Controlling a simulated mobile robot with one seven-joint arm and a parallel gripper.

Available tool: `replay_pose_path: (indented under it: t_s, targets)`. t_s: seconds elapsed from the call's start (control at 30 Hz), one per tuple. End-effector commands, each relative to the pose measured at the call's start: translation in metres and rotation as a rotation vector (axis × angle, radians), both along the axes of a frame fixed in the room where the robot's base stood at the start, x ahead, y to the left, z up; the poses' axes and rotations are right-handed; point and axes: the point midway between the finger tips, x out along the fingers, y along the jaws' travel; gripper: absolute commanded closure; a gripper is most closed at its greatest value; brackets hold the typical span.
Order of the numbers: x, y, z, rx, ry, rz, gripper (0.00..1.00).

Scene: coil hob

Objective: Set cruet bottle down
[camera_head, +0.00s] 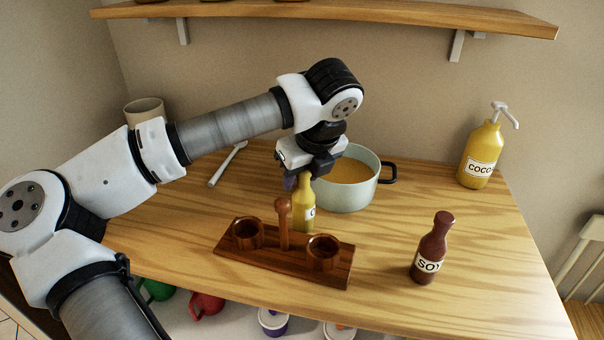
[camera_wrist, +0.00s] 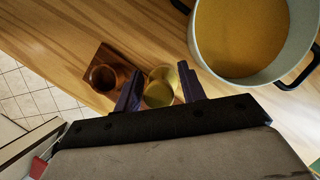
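The yellow cruet bottle (camera_head: 303,214) stands nearly upright just behind the wooden cruet stand (camera_head: 268,264). Its top is hidden by my gripper (camera_head: 305,181), which points down over it. In the wrist view the bottle (camera_wrist: 159,86) lies between the two spread fingers (camera_wrist: 160,92). I cannot tell whether the fingers press on it. The stand has two round cups and a central knob handle, and both cups look empty. One cup (camera_wrist: 103,77) shows in the wrist view. The bottle's base looks at or near the tabletop; any small gap is hidden.
A pot of orange soup (camera_head: 347,185) stands close behind and right of the bottle. A dark red soy bottle (camera_head: 431,252) is at the right front. A yellow pump bottle (camera_head: 480,156) is at the back right. A white spoon (camera_head: 226,164) lies at the left. The right-middle counter is clear.

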Motion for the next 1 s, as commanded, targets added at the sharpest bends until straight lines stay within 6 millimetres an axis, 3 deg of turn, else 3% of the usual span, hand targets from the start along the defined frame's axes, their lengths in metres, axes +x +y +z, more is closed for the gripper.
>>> replay_pose_path:
  t_s: [0.47, 1.0]
  targets:
    - [-0.001, -0.001, 0.007, 0.0, -0.001, 0.0, 0.52]
    - [-0.037, -0.018, 0.102, 0.002, -0.002, 0.0, 0.52]
